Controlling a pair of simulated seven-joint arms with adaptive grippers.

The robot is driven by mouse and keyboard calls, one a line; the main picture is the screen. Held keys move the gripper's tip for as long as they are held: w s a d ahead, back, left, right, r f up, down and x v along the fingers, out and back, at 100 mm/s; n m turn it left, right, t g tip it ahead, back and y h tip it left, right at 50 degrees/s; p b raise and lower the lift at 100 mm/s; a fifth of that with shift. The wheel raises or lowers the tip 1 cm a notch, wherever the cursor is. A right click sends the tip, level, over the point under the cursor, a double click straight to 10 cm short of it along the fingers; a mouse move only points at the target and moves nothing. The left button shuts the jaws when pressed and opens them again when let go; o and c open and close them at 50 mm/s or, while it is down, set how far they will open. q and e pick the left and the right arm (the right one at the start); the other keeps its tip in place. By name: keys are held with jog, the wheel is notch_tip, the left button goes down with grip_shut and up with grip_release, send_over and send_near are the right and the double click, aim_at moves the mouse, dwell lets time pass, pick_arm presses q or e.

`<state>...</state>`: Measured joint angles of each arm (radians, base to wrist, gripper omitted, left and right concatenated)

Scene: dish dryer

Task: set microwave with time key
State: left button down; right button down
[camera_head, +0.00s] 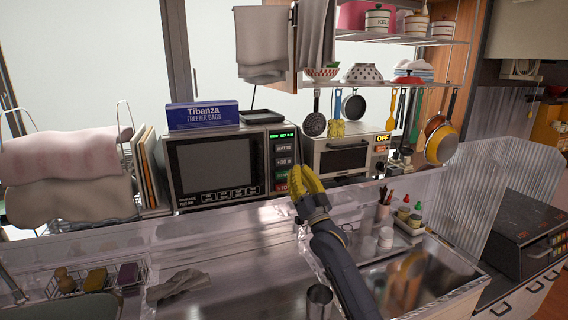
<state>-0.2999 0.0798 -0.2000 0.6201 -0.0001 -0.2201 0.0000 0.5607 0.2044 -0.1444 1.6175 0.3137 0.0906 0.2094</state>
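The microwave (217,163) stands on the back counter left of centre, its door shut. Its control panel (284,148) is on its right side, with a lit green display at the top and dark keys marked WATTS and +30 s below. A green key and a red key sit lower on the panel. My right gripper (304,176), with yellow fingers, is just right of the panel's lower part and overlaps the red key's edge in the picture. Its fingers look close together, but I cannot tell whether they are shut or touch the panel. My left gripper is out of view.
A blue freezer-bag box (203,115) and a dark tray (262,116) lie on the microwave. A toaster oven (345,156) stands to its right. A clear low partition (110,240) runs in front of the counter. Utensils hang above the toaster oven.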

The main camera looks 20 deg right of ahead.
aim_at(283, 161)
jog(key=m, duration=0.4)
jog(key=shift+r, duration=0.1)
dwell(0.5)
jog(key=shift+w+a, duration=0.15)
jog(key=shift+w, duration=1.3)
jog(key=shift+w+a, duration=0.15)
jog(key=shift+w, duration=1.25)
jog(key=shift+w+a, duration=0.15)
jog(key=shift+w, duration=1.3)
jog(key=c, duration=2.1)
grip_release()
grip_shut()
